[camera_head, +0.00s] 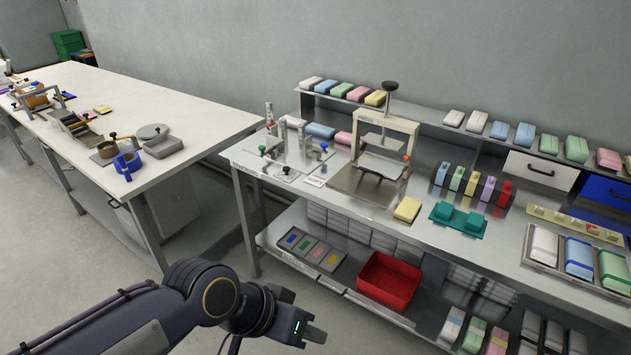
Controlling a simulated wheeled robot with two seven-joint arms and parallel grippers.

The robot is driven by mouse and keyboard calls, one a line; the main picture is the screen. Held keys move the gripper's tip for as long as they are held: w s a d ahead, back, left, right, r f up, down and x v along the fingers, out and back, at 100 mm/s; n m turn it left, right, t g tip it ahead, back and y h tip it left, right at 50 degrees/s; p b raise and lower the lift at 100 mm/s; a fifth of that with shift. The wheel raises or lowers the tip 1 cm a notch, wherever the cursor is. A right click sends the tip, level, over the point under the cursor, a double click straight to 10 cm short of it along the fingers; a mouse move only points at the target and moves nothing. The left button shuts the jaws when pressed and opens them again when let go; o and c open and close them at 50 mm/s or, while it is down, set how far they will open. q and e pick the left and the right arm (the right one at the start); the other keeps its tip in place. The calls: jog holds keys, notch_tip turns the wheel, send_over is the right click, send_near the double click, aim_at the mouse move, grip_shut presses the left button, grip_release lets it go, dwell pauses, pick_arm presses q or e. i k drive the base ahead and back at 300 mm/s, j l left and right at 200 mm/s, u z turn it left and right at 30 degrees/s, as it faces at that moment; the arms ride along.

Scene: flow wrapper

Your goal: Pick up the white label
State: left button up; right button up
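A small white label-like piece (314,181) with dark marks lies near the front edge of the right-hand workbench, left of the metal press plate. It is too small to read, and I cannot tell for sure that it is the white label. My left gripper (312,336) is at the bottom middle, in front of and below the bench, well apart from that piece. Its fingers are too dark and small to show whether they are open. My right gripper is out of view.
The workbench (420,236) carries a press (387,125), a yellow block (407,210), a teal tray (470,230) and several coloured packs. Its lower shelf holds a red bin (389,281). A white table (190,108) stands at left. Floor between them is clear.

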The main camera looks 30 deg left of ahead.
aim_at(539, 210)
jog(key=i+l, duration=0.35)
jog(key=i, duration=0.15)
jog(key=i+l, duration=0.75)
jog(key=i, duration=0.25)
